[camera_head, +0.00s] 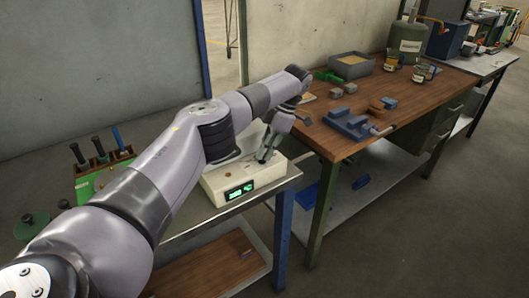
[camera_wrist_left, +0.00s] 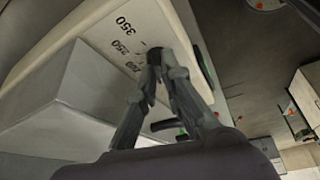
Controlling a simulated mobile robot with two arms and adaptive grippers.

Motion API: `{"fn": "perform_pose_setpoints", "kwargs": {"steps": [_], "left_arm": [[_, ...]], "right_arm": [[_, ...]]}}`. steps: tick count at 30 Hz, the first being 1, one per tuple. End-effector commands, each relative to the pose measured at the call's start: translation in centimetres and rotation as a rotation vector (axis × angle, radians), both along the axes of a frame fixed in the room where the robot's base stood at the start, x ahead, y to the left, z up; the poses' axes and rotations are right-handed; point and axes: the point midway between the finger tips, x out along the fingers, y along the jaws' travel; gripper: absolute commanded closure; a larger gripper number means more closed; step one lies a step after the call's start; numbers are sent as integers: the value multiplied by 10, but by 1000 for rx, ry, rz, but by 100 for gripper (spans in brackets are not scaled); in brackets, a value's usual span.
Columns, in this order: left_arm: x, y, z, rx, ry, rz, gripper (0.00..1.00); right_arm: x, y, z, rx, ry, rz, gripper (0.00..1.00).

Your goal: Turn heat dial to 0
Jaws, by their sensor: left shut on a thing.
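The heat control is a cream-white box (camera_head: 213,185) with a lit green display (camera_head: 241,190) on its front, standing on a grey table. The display's digits are too small to read. My left gripper (camera_head: 266,157) points down at the right part of its top. In the left wrist view, my left gripper (camera_wrist_left: 158,62) is shut on the dark heat dial, which its fingers mostly hide. Printed numbers, among them 350 and 250, show on the cream panel (camera_wrist_left: 95,40) beside the dial. The dial's pointer cannot be made out. My right gripper is not in view.
A wooden workbench (camera_head: 440,95) stands to the right with a blue vise (camera_head: 350,124), a grey tray (camera_head: 350,66) and small tins. A green rack (camera_head: 100,178) of dark-handled tools stands left, partly behind my left arm. The floor at right is clear.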

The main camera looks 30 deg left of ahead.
Motion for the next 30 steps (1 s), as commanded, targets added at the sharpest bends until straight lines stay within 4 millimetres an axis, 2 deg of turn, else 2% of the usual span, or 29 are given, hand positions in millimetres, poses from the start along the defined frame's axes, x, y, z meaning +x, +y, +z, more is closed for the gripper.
{"fn": "perform_pose_setpoints", "kwargs": {"steps": [9, 25, 26, 30], "left_arm": [[1, 1, 1, 2, -4, 113, 100], [2, 2, 2, 3, -6, 134, 100], [2, 2, 2, 3, -6, 134, 91], [1, 1, 2, 2, -5, 133, 82]], "right_arm": [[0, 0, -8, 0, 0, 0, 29], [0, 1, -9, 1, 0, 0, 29], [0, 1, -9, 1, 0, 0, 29], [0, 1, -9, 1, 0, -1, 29]]}}
